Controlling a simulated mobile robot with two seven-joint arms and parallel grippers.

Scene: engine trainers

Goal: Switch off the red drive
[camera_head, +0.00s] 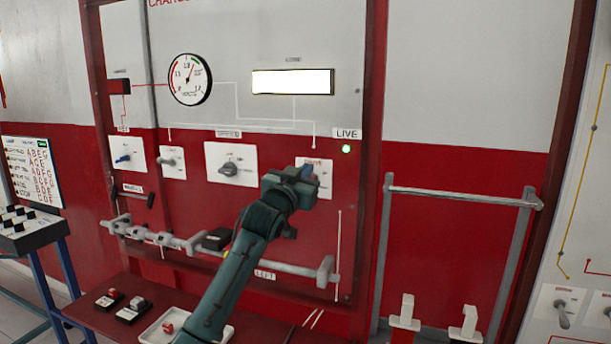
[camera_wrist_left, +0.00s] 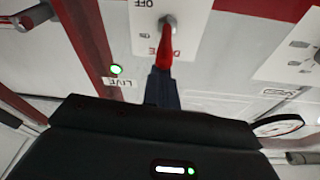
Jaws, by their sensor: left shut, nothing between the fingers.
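The drive switch is a white plate (camera_head: 326,181) on the red panel, below the LIVE label; my left gripper hides much of it in the head view. In the left wrist view its plate (camera_wrist_left: 196,22) shows upside down, with the word OFF and a red lever (camera_wrist_left: 165,42). The lever's tip reaches down in the picture to my left gripper (camera_wrist_left: 162,72), whose dark fingers are shut with nothing between them. The fingertips are at the lever's tip; I cannot tell whether they touch. My left gripper (camera_head: 304,174) also shows in front of the plate in the head view.
A green lamp (camera_head: 346,149) is lit under the LIVE label. Other switches, including a grey rotary one (camera_head: 231,169) and a blue one (camera_head: 124,158), sit to the left. A grey rail (camera_head: 295,268) runs below. A white tray (camera_head: 153,335) stands on the red shelf.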

